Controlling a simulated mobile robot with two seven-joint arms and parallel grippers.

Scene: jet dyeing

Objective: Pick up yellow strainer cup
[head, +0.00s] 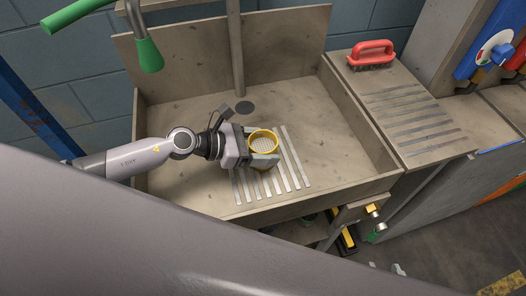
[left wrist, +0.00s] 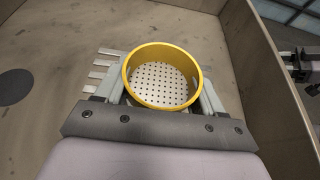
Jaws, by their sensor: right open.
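The yellow strainer cup (head: 262,135) is upright in the sink, over the slotted strip of the floor. Its perforated base shows in the left wrist view (left wrist: 162,86). My left gripper (head: 259,156) reaches in from the left with one finger on each side of the cup. The fingers look pressed to its wall, so it appears shut on the cup. The cup's underside is hidden, so I cannot tell whether it touches the floor. My right gripper (head: 398,269) shows only as small grey tips low in the head view, away from the cup, open.
The sink (head: 190,190) has raised walls around the cup. A red brush (head: 371,52) lies on the ribbed counter (head: 410,115) at right. A green-ended handle (head: 148,55) hangs at upper left. My large arm link covers the lower left.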

